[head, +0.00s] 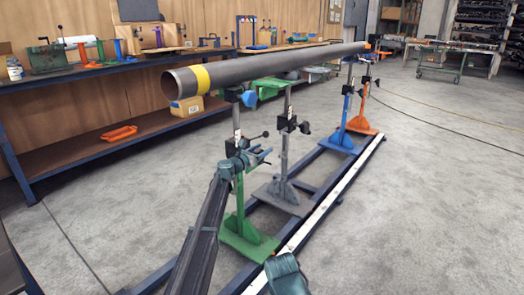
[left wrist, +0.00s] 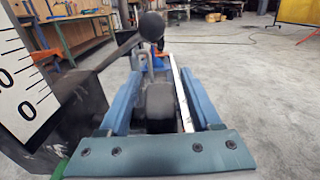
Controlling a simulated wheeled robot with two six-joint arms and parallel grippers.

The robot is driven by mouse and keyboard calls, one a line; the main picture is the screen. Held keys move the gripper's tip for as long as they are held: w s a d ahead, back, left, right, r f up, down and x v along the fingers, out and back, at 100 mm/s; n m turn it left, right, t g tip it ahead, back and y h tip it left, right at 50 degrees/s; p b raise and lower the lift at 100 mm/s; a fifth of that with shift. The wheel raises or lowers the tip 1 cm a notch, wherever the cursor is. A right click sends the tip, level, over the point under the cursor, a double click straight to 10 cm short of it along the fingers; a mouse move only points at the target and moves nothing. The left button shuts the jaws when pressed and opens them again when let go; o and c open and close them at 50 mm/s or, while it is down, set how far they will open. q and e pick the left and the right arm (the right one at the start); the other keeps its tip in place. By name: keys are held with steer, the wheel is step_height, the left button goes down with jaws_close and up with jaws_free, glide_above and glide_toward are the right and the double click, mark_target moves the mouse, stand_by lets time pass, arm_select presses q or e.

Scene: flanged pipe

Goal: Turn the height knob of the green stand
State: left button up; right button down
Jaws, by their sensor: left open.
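The green stand (head: 248,238) is the nearest of the stands under the long pipe (head: 270,66). Its black clamp block (head: 239,143) bears a lever with a black ball end (head: 266,134). In the left wrist view the lever's ball (left wrist: 152,25) is above the jaws, and the block and a white scale (left wrist: 20,85) are at the left. My left gripper (head: 262,156) is open beside the block. In the left wrist view a dark rounded part, perhaps the height knob (left wrist: 160,100), shows between its fingers; contact cannot be told. A teal part of my right arm (head: 286,275) shows at the bottom edge; its jaws cannot be made out.
Grey (head: 282,190), blue (head: 342,138) and orange (head: 362,122) stands follow behind along a dark blue floor frame with a pale rail (head: 318,217). A workbench (head: 100,75) with tools stands along the left wall.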

arm_select(q)
jaws_close()
steer(key=shift+f+b, duration=0.2)
steer(key=shift+b, duration=0.3)
steer(key=shift+s+a+t+h+b, duration=0.1)
steer(key=shift+t+h+b, duration=0.35)
steer(key=shift+b, duration=0.6)
steer(key=shift+s+r+t+h+b, duration=0.1)
steer(key=shift+r+t+h+b, duration=0.15)
steer(key=shift+t+b, duration=0.4)
steer(key=shift+a+r, duration=0.1)
steer(key=shift+r, duration=0.1)
